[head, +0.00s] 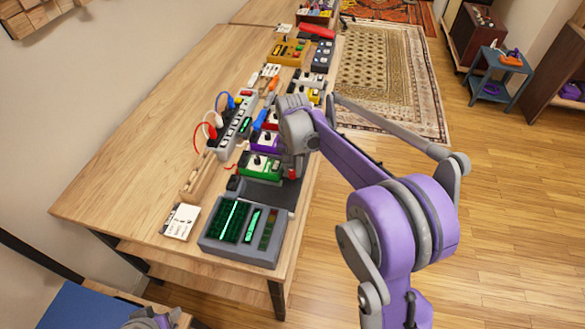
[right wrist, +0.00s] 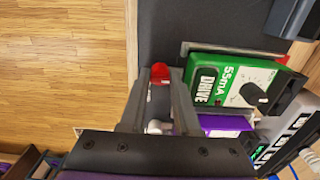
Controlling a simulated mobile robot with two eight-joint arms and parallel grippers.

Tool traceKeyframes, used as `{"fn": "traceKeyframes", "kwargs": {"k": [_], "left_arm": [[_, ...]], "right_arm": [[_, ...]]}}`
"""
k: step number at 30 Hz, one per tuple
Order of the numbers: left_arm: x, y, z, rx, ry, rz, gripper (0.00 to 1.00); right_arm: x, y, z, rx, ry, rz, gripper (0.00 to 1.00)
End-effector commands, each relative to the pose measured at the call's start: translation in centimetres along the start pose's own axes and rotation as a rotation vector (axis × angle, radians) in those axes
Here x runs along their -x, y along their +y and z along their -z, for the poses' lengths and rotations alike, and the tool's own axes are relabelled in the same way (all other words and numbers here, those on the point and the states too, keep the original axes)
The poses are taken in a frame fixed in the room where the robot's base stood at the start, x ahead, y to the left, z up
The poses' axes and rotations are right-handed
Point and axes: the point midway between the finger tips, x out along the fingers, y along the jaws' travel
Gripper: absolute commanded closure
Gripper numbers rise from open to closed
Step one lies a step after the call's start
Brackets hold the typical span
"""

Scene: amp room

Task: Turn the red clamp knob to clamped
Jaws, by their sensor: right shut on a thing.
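The red clamp knob (right wrist: 160,73) shows in the right wrist view at the edge of a dark grey board (right wrist: 205,22). My right gripper (right wrist: 157,78) is shut on it, with a finger on each side. In the head view a bit of the red knob (head: 292,173) shows just below my right gripper (head: 291,158), at the table's right edge beside the green pedal. The gripper's wrist hides much of this spot, and the knob's turn angle cannot be read.
A green pedal (head: 259,166) stands close by, with a purple pedal (head: 265,141) behind it. A grey unit with green screens (head: 266,258) sits at the table's near end. A power strip (head: 235,125) with cables lies left. Open floor is right.

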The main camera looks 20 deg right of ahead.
Motion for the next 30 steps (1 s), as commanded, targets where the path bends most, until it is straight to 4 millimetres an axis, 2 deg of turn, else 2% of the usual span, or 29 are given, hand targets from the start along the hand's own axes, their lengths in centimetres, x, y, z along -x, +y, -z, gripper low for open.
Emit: {"fn": "traceKeyframes", "kwargs": {"k": [8,9,13,30], "left_arm": [[0.01,0.00,0.01,0.000,0.000,0.000,0.45],[0.01,0.00,0.01,0.000,0.000,0.000,0.45],[0.01,0.00,0.01,0.000,0.000,0.000,0.45],[0.01,0.00,0.01,0.000,0.000,0.000,0.45]], "right_arm": [[0.06,0.01,0.03,-0.002,0.001,0.000,1.00],[0.06,0.00,0.03,-0.002,0.001,0.000,0.64],[0.04,0.01,0.02,-0.001,0.001,0.000,0.41],[0.00,-0.01,0.00,0.007,0.000,0.000,0.41]]}}
